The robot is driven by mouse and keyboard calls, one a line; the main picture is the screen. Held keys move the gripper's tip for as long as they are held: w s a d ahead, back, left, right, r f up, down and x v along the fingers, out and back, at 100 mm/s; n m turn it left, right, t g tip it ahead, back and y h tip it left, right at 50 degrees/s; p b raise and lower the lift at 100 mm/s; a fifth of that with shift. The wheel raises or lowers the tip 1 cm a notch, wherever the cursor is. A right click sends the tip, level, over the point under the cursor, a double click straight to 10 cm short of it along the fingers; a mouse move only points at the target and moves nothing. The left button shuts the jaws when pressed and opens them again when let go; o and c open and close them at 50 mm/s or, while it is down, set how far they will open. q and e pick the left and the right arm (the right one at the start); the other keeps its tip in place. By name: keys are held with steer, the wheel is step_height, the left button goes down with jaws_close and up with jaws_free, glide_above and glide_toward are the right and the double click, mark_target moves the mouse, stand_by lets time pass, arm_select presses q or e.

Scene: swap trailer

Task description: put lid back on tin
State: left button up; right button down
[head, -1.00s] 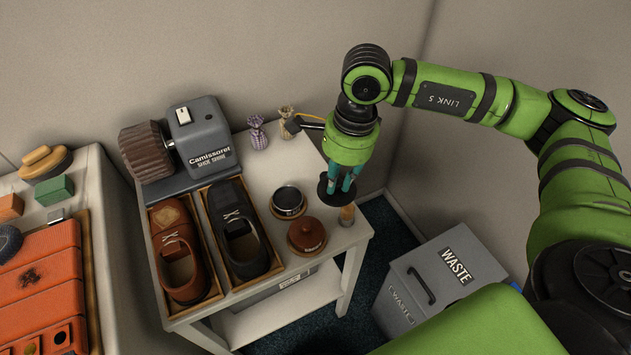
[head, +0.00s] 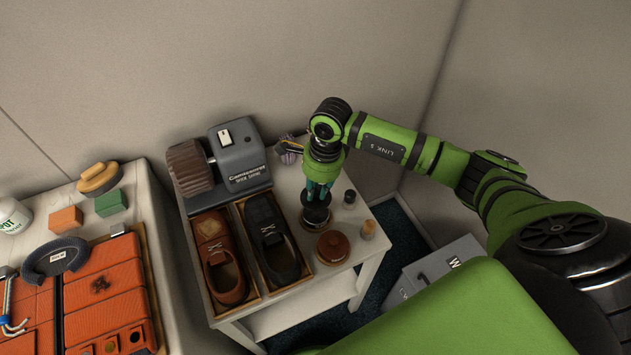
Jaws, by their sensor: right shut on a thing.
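My right gripper (head: 318,190) points down over the small table, its teal fingers shut on a dark round lid (head: 316,199). The open black tin (head: 316,216) stands directly below the lid. The lid and gripper hide most of the tin's mouth. I cannot tell whether the lid touches the tin's rim or hangs just above it. My left gripper is not in view.
A brown lidded tin (head: 333,247) stands close in front, with a small wooden-coloured piece (head: 368,229) and a small dark item (head: 349,197) to the right. Shoes in trays (head: 225,262) and a grey shoe-shine machine (head: 240,158) fill the left side.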

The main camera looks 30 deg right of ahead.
steer(key=shift+f+b, duration=0.4)
steer(key=shift+f, duration=0.35)
step_height(320, 180, down, 3)
steer(key=shift+f+b, duration=0.2)
steer(key=shift+b, duration=1.05)
steer(key=shift+f+b, duration=0.5)
steer(key=shift+f, duration=0.05)
steer(key=shift+f+b, duration=0.2)
steer(key=shift+b, duration=0.7)
stand_by(0.4)
stand_by(0.3)
steer(key=c, duration=0.6)
jaws_free()
